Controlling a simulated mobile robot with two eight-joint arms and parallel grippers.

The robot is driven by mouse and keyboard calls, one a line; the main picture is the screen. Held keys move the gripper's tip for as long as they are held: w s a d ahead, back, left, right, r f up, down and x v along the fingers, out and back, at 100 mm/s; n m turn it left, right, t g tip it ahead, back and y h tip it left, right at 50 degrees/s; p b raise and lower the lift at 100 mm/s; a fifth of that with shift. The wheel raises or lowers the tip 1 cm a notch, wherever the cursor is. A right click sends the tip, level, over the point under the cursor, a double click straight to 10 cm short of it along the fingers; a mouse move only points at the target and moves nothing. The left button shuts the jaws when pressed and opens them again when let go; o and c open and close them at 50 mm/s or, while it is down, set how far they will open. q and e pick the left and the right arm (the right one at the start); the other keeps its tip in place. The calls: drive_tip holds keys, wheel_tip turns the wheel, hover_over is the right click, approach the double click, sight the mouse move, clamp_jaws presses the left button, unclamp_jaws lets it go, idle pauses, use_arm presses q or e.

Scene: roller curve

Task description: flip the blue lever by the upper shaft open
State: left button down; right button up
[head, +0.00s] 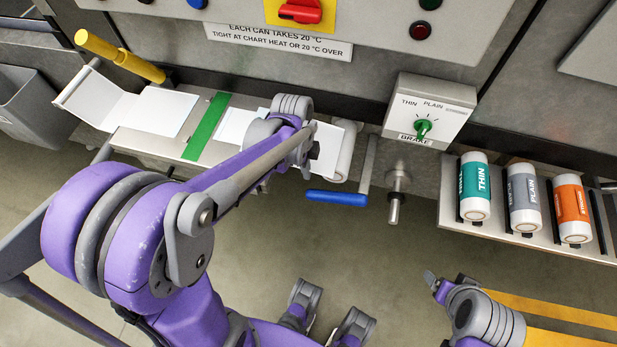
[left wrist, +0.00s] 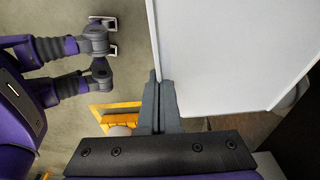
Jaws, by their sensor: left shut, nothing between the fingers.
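The blue lever handle (head: 336,198) lies roughly level in the head view, below the roller at the right end of the conveyor. Its grey crank arm (head: 368,165) rises at its right end. My left arm reaches over the conveyor, its wrist above and left of the blue handle; the gripper itself is hidden there. In the left wrist view my left gripper (left wrist: 158,105) is shut and empty, its fingers beside the edge of a white sheet (left wrist: 225,50). I cannot tell whether they touch. My right gripper (head: 436,282) is low at right, its jaws unclear.
A yellow handle (head: 120,58) stands at the conveyor's left end, and a green strip (head: 207,127) crosses it. A brake box with a green knob (head: 423,127) is right of the lever, above a metal shaft (head: 395,193).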

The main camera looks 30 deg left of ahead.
use_arm(q)
drive_tip(key=shift+s+a+r+p, duration=0.15)
drive_tip(key=shift+a+r, duration=0.1)
drive_tip(key=shift+r, duration=0.9)
drive_tip(key=shift+w+a+r+p, duration=0.15)
drive_tip(key=shift+a+r, duration=0.1)
drive_tip(key=shift+r, duration=0.9)
drive_tip(key=shift+s, duration=0.15)
